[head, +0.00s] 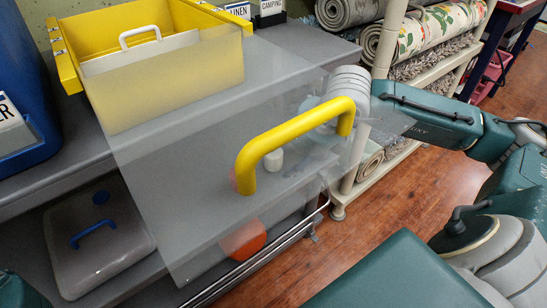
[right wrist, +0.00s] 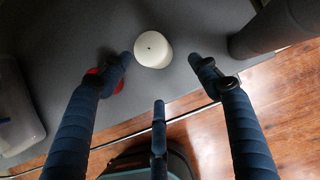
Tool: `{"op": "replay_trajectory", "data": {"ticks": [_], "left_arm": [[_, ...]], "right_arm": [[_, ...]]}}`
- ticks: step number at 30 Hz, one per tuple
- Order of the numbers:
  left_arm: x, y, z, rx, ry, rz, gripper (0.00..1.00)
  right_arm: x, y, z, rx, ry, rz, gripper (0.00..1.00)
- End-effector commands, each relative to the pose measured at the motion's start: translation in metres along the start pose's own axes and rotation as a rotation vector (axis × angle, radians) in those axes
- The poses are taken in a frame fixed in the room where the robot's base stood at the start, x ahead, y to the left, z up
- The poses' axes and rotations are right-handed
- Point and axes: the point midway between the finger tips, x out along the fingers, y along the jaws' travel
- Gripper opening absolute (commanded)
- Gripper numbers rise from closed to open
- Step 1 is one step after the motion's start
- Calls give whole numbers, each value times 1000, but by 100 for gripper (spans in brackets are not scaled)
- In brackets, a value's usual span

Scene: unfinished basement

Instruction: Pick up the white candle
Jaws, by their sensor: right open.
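The white candle (head: 273,160) stands on the grey shelf. In the head view I see it through a clear panel, under its yellow handle. In the right wrist view the candle (right wrist: 152,48) is a round white top with a dark wick spot. My right gripper (right wrist: 160,68) is open, its fingers spread on either side of the candle with visible gaps. In the head view the right gripper (head: 312,108) is blurred behind the panel.
The clear panel with the yellow handle (head: 290,130) spans the middle of the head view. A yellow bin (head: 215,20) sits behind. A grey lidded box (head: 95,255) is at lower left. An orange-red round thing (head: 243,240) is near the shelf edge. Rolled rugs (head: 435,35) are right.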

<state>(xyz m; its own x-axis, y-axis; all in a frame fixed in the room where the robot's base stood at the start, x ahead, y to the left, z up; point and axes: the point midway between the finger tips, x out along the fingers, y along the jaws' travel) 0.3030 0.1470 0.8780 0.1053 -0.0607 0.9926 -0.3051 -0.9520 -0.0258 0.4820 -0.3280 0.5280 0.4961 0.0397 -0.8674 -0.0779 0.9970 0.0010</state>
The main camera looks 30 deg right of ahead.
Motion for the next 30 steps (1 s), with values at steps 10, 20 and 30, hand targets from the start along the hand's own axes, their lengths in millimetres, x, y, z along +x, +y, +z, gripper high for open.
{"op": "replay_trajectory", "data": {"ticks": [10, 20, 30], "left_arm": [[0, 0, 0, 0, 2, 1, 0], [5, 1, -1, 4, 33, 14, 0], [5, 1, -1, 4, 33, 13, 0]], "right_arm": [[17, 2, 31, 1, -4, 5, 62], [47, 0, 28, -1, 1, 0, 62], [46, 0, 28, -1, 1, -1, 24]]}}
